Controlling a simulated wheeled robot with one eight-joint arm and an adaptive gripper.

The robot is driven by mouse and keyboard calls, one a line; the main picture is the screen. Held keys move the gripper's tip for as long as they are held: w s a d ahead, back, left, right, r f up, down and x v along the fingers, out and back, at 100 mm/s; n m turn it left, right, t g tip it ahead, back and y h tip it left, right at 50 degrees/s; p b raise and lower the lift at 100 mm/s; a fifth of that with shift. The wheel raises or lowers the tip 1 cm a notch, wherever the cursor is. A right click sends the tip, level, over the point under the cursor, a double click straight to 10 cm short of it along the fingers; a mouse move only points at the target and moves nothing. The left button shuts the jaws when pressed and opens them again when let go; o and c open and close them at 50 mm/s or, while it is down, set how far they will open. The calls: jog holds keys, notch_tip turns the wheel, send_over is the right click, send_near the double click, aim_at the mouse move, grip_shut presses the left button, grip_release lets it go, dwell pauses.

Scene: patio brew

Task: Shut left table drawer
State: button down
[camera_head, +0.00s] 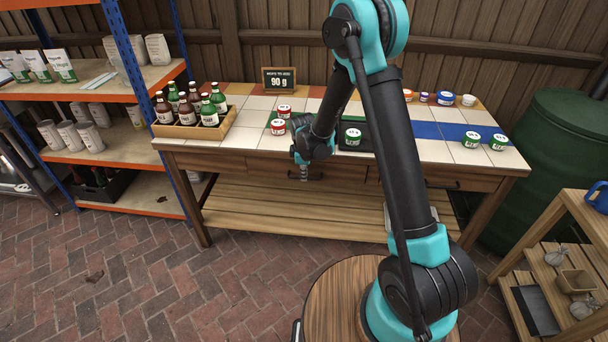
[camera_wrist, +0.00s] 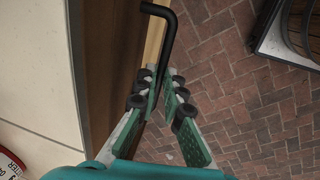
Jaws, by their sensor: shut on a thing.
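The tiled patio table (camera_head: 225,150) has wooden drawers in its front. The left table drawer (camera_head: 255,166) is partly hidden by my arm, and I cannot tell how far out it is. My gripper (camera_head: 304,174) is low at the table's front edge, at this drawer. In the wrist view, my gripper (camera_wrist: 160,92) has its green fingers closed around the lower end of a black bent handle (camera_wrist: 169,28). The drawer's wooden front shows beside it.
A crate of bottles (camera_head: 190,128) and several small labelled jars (camera_head: 472,139) stand on the tabletop. A shelf rack (camera_head: 130,150) is at left, a green barrel (camera_head: 548,140) at right. The brick floor (camera_head: 150,265) in front is mostly clear.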

jog(key=shift+w, duration=0.75)
jog(key=c, duration=1.6)
grip_release()
